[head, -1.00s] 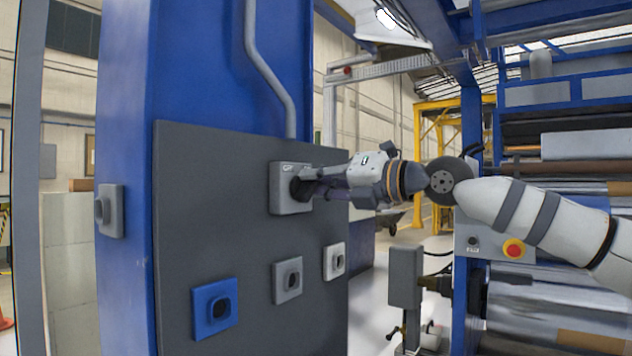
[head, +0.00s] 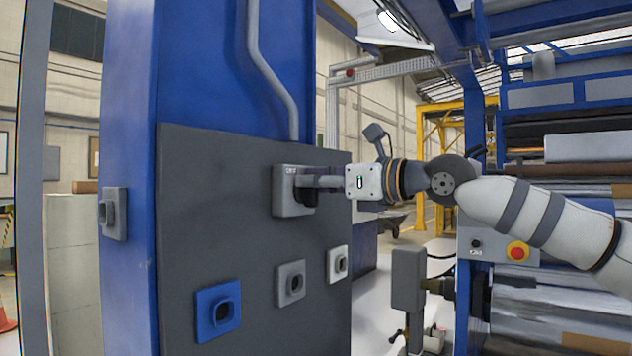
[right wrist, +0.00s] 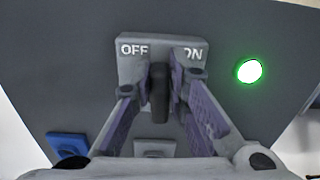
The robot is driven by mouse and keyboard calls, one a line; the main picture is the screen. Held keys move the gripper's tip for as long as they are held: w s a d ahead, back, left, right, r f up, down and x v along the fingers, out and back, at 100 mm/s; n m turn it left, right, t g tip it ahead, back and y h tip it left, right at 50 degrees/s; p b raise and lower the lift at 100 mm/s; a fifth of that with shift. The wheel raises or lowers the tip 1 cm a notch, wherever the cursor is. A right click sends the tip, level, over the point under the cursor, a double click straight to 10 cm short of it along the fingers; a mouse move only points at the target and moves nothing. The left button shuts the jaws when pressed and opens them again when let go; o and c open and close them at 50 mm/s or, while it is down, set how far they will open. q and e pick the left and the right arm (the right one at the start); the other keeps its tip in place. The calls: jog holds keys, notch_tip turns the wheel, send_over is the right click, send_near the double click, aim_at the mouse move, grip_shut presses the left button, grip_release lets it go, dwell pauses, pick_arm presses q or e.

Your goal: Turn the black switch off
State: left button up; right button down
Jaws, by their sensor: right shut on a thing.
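The black switch knob (right wrist: 159,93) sits on a grey switch box (head: 285,192) on the dark panel. The right wrist view shows the box (right wrist: 190,42) with the labels OFF on the left and ON on the right. My right gripper (right wrist: 163,75) is shut on the knob, one finger on each side, and it also shows at the box in the head view (head: 306,182). The fingers partly cover the knob and the ON label. The knob stands roughly upright in the right wrist view between the labels. My left gripper is not in view.
A green light (right wrist: 249,71) glows right of the box in the right wrist view. A red button (head: 517,251) is on the machine at the right.

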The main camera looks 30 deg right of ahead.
jog(key=n, duration=0.4)
jog(key=shift+s+a+f, duration=0.15)
jog(key=shift+a, duration=0.15)
jog(key=shift+s+a+f+n, duration=0.1)
jog(key=shift+n, duration=0.95)
jog(key=shift+a+f+n, duration=0.1)
jog(key=shift+n, duration=0.95)
jog(key=c, duration=1.6)
grip_release()
jog(key=shift+o, duration=0.2)
jog(key=v, duration=1.2)
